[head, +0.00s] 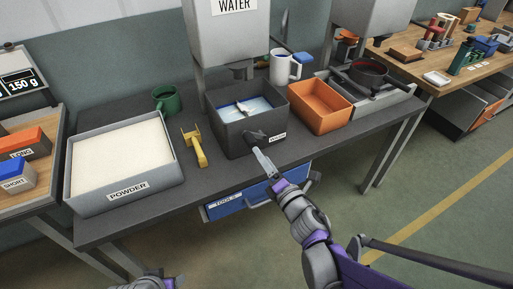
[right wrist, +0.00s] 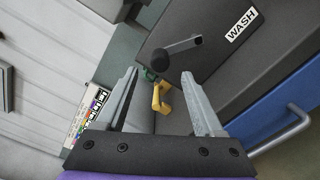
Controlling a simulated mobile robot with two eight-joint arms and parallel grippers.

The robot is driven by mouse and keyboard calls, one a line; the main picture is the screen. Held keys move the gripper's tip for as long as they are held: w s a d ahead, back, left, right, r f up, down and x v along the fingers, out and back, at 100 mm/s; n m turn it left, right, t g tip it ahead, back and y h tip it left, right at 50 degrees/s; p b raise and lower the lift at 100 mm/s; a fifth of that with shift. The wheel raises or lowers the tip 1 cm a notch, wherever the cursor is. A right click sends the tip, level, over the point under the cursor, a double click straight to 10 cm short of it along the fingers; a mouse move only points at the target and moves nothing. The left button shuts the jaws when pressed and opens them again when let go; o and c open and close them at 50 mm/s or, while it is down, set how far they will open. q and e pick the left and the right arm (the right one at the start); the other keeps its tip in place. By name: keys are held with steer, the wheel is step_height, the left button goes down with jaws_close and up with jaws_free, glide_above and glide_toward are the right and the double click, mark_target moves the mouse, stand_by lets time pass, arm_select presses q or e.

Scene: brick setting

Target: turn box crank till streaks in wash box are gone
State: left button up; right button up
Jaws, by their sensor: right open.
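The dark grey wash box (head: 228,138) stands on the dark bench and holds blue water with pale and dark streaks on it. Its black crank (head: 256,136) sticks out of the front wall; it also shows in the right wrist view (right wrist: 176,50), beside the WASH label (right wrist: 241,25). My right gripper (head: 262,161) is open and empty just in front of the crank and below it. In the right wrist view its two fingers (right wrist: 160,74) stand apart, with the crank beyond their tips. Only a bit of my left arm shows at the bottom edge; its jaws cannot be made out.
A yellow scoop (head: 195,147) and a POWDER tray (head: 125,155) lie left of the box. An orange bin (head: 320,106) stands close on its right. A grey WATER tank (head: 226,45) hangs above the box's back. A blue drawer (head: 240,200) sits under the bench edge.

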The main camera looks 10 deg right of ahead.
mark_target(254, 145)
steer(key=v, duration=0.2)
steer(key=shift+s+d, duration=0.1)
steer(key=shift+s, duration=0.15)
stand_by(0.4)
steer(key=w+a+m, duration=0.1)
steer(key=w+m, duration=0.2)
steer(key=m, duration=0.5)
steer(key=w+a+m+b, duration=0.1)
steer(key=w+m, duration=0.3)
steer(key=m, duration=0.4)
steer(key=w+a+m+b, duration=0.1)
steer(key=w+m, duration=0.2)
steer(key=m, duration=0.6)
steer(key=shift+w+a+f, duration=0.1)
steer(key=shift+w+a, duration=0.1)
steer(key=shift+a, duration=0.05)
